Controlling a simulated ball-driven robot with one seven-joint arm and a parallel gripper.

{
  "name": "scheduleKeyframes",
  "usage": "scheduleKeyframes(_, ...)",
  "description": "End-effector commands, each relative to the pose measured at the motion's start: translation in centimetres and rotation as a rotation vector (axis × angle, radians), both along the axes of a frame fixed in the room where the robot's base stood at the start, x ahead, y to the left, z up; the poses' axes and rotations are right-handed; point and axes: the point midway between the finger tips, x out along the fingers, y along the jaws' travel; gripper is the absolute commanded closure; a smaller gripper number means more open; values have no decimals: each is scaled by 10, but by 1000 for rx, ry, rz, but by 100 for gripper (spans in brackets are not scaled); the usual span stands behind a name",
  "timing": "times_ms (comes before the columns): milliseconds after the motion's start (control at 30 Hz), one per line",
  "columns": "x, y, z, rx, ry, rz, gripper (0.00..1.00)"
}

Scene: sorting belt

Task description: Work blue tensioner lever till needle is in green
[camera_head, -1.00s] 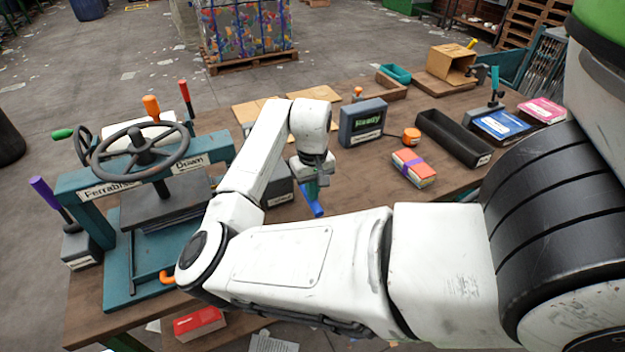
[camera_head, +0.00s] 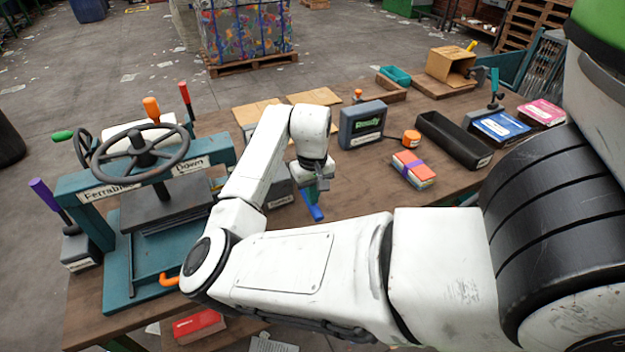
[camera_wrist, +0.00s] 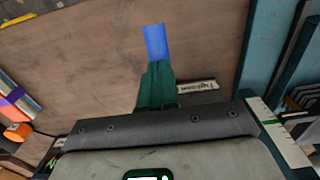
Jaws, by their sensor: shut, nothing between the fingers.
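The blue tensioner lever (camera_head: 314,213) shows just below my gripper (camera_head: 311,188) in the head view. It also shows in the wrist view as a blue bar (camera_wrist: 155,42) at the tip of my gripper (camera_wrist: 157,68). My gripper is shut with nothing between its fingers. Its fingertips overlap the near end of the lever; I cannot tell whether they touch it. The grey tensioner housing (camera_head: 279,191) is partly hidden behind my arm. A white scale strip with a green mark (camera_wrist: 281,132) shows at the lower right of the wrist view. I cannot make out its needle.
A teal press with a black handwheel (camera_head: 140,150) stands at the left. A grey display box (camera_head: 362,125), an orange button (camera_head: 411,137), a bundle of cards (camera_head: 414,169) and a black tray (camera_head: 453,139) are at the right. Bare bench (camera_head: 362,185) lies right of the lever.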

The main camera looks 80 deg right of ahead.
Motion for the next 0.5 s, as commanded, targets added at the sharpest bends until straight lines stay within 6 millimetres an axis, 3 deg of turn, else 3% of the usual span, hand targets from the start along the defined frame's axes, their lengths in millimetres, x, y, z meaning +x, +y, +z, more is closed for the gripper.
scheduleKeyframes(33, 0, 0, 10, 0, 0, 0, 100)
scheduleKeyframes(500, -1, 0, 53, 1, 2, -1, 100)
